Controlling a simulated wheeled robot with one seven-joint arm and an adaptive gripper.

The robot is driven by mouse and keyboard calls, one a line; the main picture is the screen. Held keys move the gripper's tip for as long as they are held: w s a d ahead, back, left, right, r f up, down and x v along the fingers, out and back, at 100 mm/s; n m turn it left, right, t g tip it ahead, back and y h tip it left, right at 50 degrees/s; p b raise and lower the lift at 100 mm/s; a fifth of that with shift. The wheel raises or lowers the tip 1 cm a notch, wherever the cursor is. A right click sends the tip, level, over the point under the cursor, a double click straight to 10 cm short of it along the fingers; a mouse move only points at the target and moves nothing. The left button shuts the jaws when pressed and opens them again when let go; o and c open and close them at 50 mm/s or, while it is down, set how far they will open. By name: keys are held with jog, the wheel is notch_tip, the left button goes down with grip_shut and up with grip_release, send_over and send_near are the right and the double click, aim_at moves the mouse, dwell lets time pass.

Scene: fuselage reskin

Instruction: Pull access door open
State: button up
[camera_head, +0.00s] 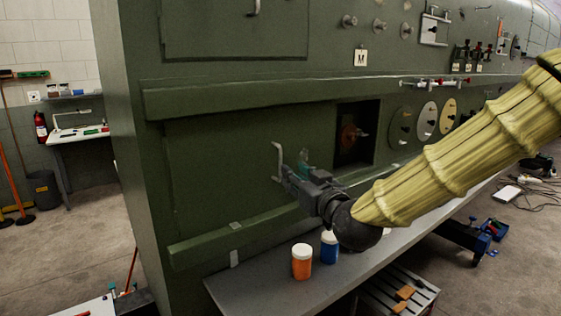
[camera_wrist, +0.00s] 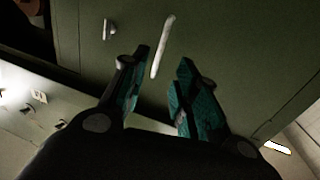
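The green access door (camera_head: 222,175) sits in the lower part of the fuselage side between two horizontal rails, and looks closed. Its pale bar handle (camera_head: 279,161) stands out from the panel. My gripper (camera_head: 289,172) is right by the handle in the head view. In the wrist view the handle (camera_wrist: 162,46) shows just beyond and between my two teal-padded fingers (camera_wrist: 162,75). The fingers are apart with a clear gap and hold nothing. Whether a fingertip touches the handle cannot be told.
A grey bench (camera_head: 258,292) runs below the door, bearing an orange jar (camera_head: 302,262) and a blue jar (camera_head: 329,247) under my wrist. A square opening (camera_head: 357,135) is right of the door. A lower rail (camera_head: 240,232) juts out below it. Floor at left is partly clear.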

aim_at(281, 164)
jog(key=p+x, duration=0.2)
jog(key=x, duration=0.7)
jog(key=shift+w+f, duration=0.2)
jog(key=shift+w, duration=0.05)
grip_shut()
